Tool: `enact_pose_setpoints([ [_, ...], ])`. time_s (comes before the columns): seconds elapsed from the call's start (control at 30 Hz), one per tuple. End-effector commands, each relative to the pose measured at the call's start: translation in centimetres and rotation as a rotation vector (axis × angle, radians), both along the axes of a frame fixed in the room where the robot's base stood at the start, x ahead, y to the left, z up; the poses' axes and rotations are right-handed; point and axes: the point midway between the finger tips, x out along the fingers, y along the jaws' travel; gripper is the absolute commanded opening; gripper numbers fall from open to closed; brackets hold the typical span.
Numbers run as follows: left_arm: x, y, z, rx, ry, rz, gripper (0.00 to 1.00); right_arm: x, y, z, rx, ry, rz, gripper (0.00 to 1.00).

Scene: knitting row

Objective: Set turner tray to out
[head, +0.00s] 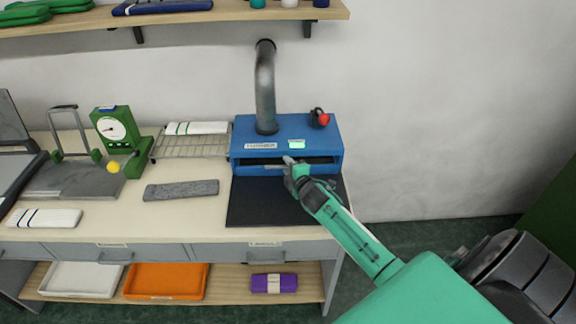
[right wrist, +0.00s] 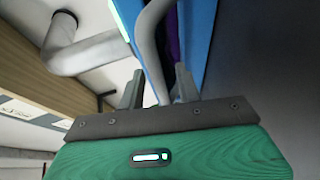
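The turner (head: 245,160) is a blue box at the right end of the worktable, with a label and a small lit green display on its front. Below them is a dark slot where the tray sits; a grey bar handle (head: 272,166) shows at its front. My right gripper (head: 290,163) is at this handle and covers part of it. In the right wrist view, the grey handle bar (right wrist: 151,45) runs between the two fingers of my right gripper (right wrist: 158,88). The fingers stand apart, with a gap beside the bar. How far the tray is out is hard to tell. My left gripper is not in view.
A black mat (head: 262,205) lies in front of the turner. A grey pipe (head: 265,90) rises from its top, beside a red knob (head: 323,119). A wire rack (head: 190,146), a grey knitted strip (head: 181,190) and a green scale (head: 116,128) stand to the left.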

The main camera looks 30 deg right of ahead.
Motion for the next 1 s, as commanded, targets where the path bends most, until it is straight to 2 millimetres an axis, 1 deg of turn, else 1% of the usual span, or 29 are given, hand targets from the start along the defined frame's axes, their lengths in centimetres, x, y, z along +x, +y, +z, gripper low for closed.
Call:
enact_pose_setpoints([
  [0.1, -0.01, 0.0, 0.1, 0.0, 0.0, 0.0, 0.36, 0.41, -0.06, -0.1, 0.0, 0.001, 0.0, 0.34],
  [0.37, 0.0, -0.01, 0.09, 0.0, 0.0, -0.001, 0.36, 0.48, -0.08, -0.12, 0.0, 0.001, 0.0, 0.34],
  [0.4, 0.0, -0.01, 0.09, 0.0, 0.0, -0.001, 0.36, 0.48, -0.08, -0.12, 0.0, 0.001, 0.0, 0.3],
  [0.47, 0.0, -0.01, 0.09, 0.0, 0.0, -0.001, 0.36, 0.48, -0.08, -0.12, 0.0, 0.0, 0.0, 0.19],
  [0.5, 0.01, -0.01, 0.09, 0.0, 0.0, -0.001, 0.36, 0.47, -0.08, -0.11, 0.0, 0.0, 0.0, 0.11],
  [0.57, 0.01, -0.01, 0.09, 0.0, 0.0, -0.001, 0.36, 0.47, -0.08, -0.12, 0.0, 0.0, 0.0, 0.0],
  [0.87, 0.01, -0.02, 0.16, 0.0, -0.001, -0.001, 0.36, 0.32, 0.01, -0.14, 0.001, 0.001, 0.0, 0.0],
  [1.0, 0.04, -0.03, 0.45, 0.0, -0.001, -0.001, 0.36, -0.3, 0.39, -0.08, 0.001, 0.002, 0.0, 0.0],
])
